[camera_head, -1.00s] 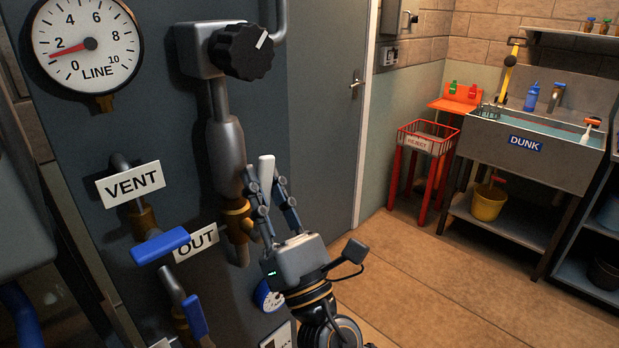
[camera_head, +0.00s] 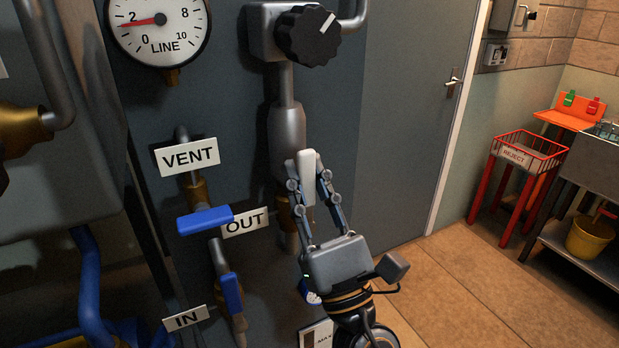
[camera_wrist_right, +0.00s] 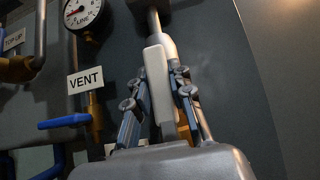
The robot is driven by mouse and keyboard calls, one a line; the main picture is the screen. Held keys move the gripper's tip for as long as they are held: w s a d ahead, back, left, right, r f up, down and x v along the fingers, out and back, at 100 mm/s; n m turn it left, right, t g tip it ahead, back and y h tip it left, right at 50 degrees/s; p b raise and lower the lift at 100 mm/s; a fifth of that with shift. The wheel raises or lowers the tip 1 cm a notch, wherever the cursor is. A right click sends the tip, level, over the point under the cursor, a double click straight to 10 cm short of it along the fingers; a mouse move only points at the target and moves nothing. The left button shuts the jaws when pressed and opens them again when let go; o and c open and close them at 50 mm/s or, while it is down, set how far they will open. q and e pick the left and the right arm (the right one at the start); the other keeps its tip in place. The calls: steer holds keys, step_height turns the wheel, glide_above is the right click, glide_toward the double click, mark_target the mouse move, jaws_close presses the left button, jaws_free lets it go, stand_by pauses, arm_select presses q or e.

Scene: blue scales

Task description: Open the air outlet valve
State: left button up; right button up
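The outlet valve's pale grey-white lever (camera_head: 308,166) stands upright, roughly in line with the grey vertical pipe above it. It is beside the OUT label (camera_head: 245,222), over a brass valve body partly hidden by my fingers. My right gripper (camera_head: 308,182) comes up from below with one finger on each side of the lever, and looks shut on it. In the right wrist view the lever (camera_wrist_right: 157,82) fills the narrow space between the two fingers (camera_wrist_right: 160,86). My left gripper is in neither view.
The blue VENT handle (camera_head: 205,220) lies crosswise left of the lever, and the blue IN handle (camera_head: 232,294) is below it. Above are the LINE gauge (camera_head: 158,25) and a black knob (camera_head: 308,36). A red reject basket (camera_head: 520,155) stands right, beyond open floor.

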steer(key=o, duration=0.4)
steer(key=shift+a, duration=0.1)
steer(key=shift+o, duration=0.2)
steer(key=v, duration=1.2)
